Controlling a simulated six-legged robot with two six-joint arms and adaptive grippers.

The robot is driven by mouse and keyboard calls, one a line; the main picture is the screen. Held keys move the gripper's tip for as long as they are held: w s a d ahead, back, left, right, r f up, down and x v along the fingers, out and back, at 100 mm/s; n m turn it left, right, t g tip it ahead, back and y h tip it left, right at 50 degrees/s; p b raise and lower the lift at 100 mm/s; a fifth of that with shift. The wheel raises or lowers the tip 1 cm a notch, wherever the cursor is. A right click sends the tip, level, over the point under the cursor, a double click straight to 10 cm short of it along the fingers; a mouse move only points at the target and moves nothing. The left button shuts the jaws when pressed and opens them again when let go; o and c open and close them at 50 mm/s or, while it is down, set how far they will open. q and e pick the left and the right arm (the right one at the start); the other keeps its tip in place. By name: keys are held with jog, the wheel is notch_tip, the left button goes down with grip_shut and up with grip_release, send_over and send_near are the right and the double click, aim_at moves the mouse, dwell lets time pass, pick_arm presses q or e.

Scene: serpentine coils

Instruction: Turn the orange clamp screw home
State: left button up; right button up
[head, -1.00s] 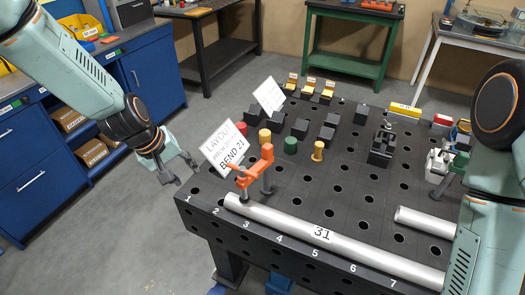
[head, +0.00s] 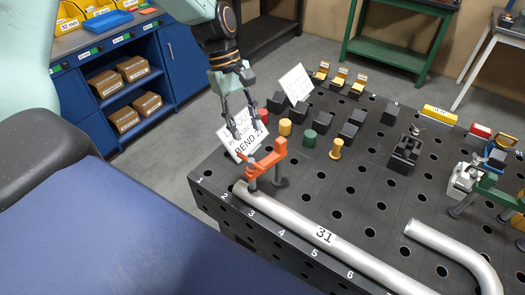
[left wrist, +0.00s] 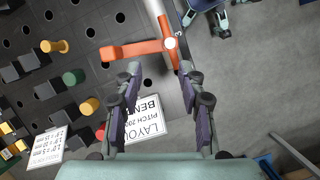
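The orange clamp (head: 268,160) stands upright on a post near the left corner of the perforated table (head: 345,210). My left gripper (head: 248,130) is just above and behind the clamp, pointing down. In the left wrist view it (left wrist: 160,70) is open, with nothing between the fingers.
A white layout sign (head: 248,146) stands close behind the clamp, partly covered by my left fingers. Red, yellow and green pegs and black blocks stand behind it. A bent pipe (head: 450,243) and a green clamp (head: 487,190) are to the right.

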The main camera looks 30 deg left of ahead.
aim_at(251, 159)
pick_arm(q)
jog(key=shift+n+g, duration=0.3)
jog(key=x, duration=0.3)
jog(key=s+x, duration=0.1)
jog(key=x, duration=0.3)
jog(key=shift+r, duration=0.15)
jog(key=shift+s+f, duration=0.1)
jog(key=shift+f, duration=0.15)
jog(key=shift+s+d, duration=0.2)
jog(key=shift+s, duration=0.05)
jog(key=shift+w+f, duration=0.15)
jog(key=shift+w, duration=0.15)
jog(key=c, duration=0.4)
jog(key=shift+s, duration=0.1)
grip_shut()
